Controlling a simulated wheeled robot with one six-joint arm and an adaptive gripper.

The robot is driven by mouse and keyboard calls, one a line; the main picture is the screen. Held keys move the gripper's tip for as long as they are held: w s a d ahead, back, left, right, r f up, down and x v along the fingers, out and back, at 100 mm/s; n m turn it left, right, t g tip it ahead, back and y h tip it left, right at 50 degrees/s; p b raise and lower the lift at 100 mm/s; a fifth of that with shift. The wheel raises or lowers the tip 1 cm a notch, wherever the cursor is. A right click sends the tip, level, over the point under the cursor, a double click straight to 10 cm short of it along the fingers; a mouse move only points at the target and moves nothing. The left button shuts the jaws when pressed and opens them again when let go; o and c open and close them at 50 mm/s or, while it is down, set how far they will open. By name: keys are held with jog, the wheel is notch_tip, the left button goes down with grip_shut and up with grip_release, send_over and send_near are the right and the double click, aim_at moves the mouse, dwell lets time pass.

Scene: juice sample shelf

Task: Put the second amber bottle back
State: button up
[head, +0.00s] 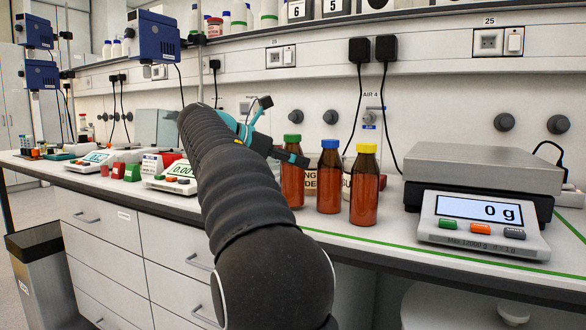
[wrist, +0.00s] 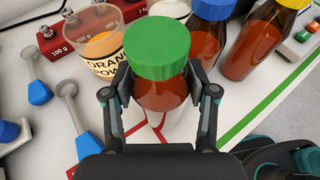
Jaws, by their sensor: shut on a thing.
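Three amber bottles with orange-brown contents stand in a row on the bench. The green-capped bottle (head: 292,187) is at the left, the blue-capped bottle (head: 329,182) in the middle and the yellow-capped bottle (head: 364,192) at the right. My gripper (wrist: 160,86) is shut on the green-capped bottle, one finger on each side below the cap. This bottle is upright; whether its base touches the bench I cannot tell. In the wrist view the blue-capped bottle (wrist: 207,38) and yellow-capped bottle (wrist: 262,45) are just to its right, apart from my fingers.
A beaker of orange powder (wrist: 101,55) stands close left of the held bottle, before a red weight block (wrist: 85,28). Blue-handled tools (wrist: 38,92) lie further left. A scale reading 0 g (head: 480,210) is at the right. Green tape (head: 420,256) runs along the bench front.

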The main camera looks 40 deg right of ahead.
jog(key=shift+f, duration=0.4)
jog(key=shift+f, duration=0.1)
jog(key=o, duration=1.5)
jog(key=shift+a+r, duration=0.2)
jog(key=shift+a, duration=0.05)
jog(key=p+v, duration=0.2)
jog(key=v, duration=0.9)
jog(key=shift+w+a+r+p, duration=0.15)
jog(key=shift+a+p, duration=0.1)
jog(key=shift+p, duration=0.15)
